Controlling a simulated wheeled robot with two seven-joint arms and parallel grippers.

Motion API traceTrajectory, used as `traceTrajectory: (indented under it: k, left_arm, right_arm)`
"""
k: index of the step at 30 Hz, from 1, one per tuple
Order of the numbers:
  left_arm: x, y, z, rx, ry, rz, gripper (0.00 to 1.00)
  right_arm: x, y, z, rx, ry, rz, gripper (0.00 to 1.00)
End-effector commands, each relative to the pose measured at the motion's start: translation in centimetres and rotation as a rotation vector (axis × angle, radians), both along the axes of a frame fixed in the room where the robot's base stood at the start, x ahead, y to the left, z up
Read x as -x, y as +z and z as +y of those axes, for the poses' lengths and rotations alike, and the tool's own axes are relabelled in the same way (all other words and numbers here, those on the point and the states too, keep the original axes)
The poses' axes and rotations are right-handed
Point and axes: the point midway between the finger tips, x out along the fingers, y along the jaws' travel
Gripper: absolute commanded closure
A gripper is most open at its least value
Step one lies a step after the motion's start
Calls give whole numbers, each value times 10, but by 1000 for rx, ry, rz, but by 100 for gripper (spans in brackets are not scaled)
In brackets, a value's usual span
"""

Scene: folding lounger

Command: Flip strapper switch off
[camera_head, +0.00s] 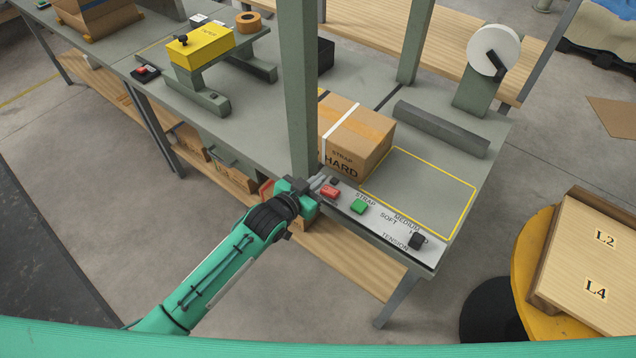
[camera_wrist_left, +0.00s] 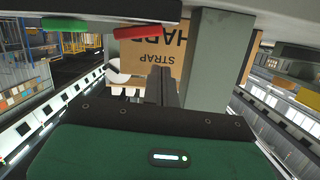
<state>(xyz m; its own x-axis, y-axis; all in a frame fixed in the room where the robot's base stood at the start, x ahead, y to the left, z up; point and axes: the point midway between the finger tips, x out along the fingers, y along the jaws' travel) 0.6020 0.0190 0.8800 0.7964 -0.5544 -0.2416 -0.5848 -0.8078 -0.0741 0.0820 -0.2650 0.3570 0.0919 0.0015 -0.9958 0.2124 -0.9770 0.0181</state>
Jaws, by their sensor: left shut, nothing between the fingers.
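The strapper's control strip (camera_head: 387,222) runs along the front edge of the bench. It carries a red switch (camera_head: 330,191), a green button (camera_head: 358,206) marked STRAP and a black tension knob (camera_head: 416,241). A small black piece (camera_head: 335,181) shows just behind the red switch. My left gripper (camera_head: 321,183) is shut and empty, its tips beside the red switch; I cannot tell whether they touch it. In the left wrist view the closed fingers (camera_wrist_left: 163,86) point toward the box, with the red part (camera_wrist_left: 145,33) and green part (camera_wrist_left: 64,25) above them. My right gripper is not in view.
A strapped cardboard box (camera_head: 357,137) marked STRAP HARD stands behind the strip, beside a yellow-outlined area (camera_head: 425,190). A green post (camera_head: 298,90) rises close to my left gripper. A yellow taper (camera_head: 200,48) stands left. A yellow round stand (camera_head: 525,270) is at right.

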Motion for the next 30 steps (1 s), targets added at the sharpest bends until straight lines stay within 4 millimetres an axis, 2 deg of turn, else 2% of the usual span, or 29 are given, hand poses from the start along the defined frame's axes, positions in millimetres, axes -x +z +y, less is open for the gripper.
traceTrajectory:
  k: [1,2,3,4,12,16,22,30]
  left_arm:
    - [-2,14,1,0,1,0,100]
    - [-3,18,1,-1,1,1,100]
    - [5,9,8,-2,2,4,100]
    - [10,10,12,-2,1,2,100]
    - [50,23,43,-1,1,1,100]
    - [63,28,54,-2,0,2,100]
    - [73,33,61,0,1,1,100]
    - [73,33,62,0,1,1,100]
  right_arm:
    - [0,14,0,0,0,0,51]
    - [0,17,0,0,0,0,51]
    - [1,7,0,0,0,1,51]
    - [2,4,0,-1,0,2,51]
    - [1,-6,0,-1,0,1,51]
    - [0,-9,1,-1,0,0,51]
    - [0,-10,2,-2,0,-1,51]
    - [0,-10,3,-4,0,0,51]
